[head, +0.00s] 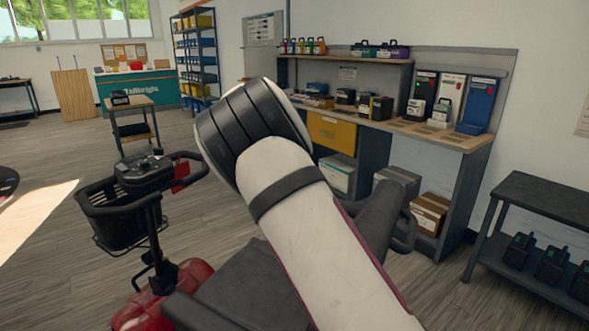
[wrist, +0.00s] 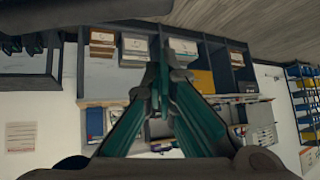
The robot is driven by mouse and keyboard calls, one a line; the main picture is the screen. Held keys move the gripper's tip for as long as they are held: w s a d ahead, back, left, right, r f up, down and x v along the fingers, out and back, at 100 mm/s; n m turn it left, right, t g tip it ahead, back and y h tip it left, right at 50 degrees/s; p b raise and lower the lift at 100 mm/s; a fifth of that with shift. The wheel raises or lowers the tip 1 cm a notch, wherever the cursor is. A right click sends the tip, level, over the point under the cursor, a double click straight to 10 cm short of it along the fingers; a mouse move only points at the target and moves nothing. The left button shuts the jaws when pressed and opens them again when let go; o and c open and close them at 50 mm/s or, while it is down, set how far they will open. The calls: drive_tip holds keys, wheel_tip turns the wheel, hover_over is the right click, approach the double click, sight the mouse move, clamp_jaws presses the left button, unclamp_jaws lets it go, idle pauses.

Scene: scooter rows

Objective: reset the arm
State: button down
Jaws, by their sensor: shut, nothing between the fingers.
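My arm (head: 315,225) rises from the bottom right of the head view, white with a black banded joint at its upper end. It hides part of the scooter and the workbench behind it. My gripper cannot be made out in the head view. In the wrist view my gripper (wrist: 163,72) reaches up from the bottom edge. Its dark and green fingers come together at the tips, shut, with nothing between them. The wrist view is upside down and shows the workbench and shelving beyond the fingers.
A red scooter (head: 165,298) with a black basket (head: 118,218) stands close, left of my arm. A workbench (head: 462,140) with chargers lines the back wall. A dark shelf (head: 545,196) stands at right. A small cart (head: 140,102) is farther off; the floor (head: 60,135) at left is open.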

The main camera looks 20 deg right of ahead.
drive_tip(key=s+d+r+g+y, duration=0.1)
drive_tip(key=s+d+r, duration=0.1)
drive_tip(key=s, duration=0.5)
drive_tip(key=s+d+r+g+y, duration=0.1)
drive_tip(key=s+r, duration=0.2)
drive_tip(key=s, duration=0.3)
drive_tip(key=s+a+r+n+g+y, duration=0.1)
drive_tip(key=s+n, duration=0.1)
drive_tip(key=s, duration=0.8)
drive_tip(key=s+a+r+n+y, duration=0.1)
drive_tip(key=s+a, duration=0.1)
drive_tip(key=s, duration=0.9)
drive_tip(key=s+a+r+n+g+y, duration=0.1)
drive_tip(key=s+a+n+y, duration=0.1)
drive_tip(key=s, duration=0.9)
drive_tip(key=shift+s+a+r+n+g, duration=0.1)
drive_tip(key=shift+s+r+n+g, duration=0.15)
drive_tip(key=shift+n+g, duration=0.05)
drive_tip(key=s+a+f+n+g, duration=0.1)
drive_tip(key=s+f+n, duration=0.1)
drive_tip(key=s, duration=0.7)
drive_tip(key=s+a+f+n, duration=0.2)
drive_tip(key=s, duration=0.7)
wheel_tip(320, 180, up, 18)
drive_tip(key=t+p, duration=0.3)
drive_tip(key=p, duration=1.4)
drive_tip(key=shift+w, duration=0.15)
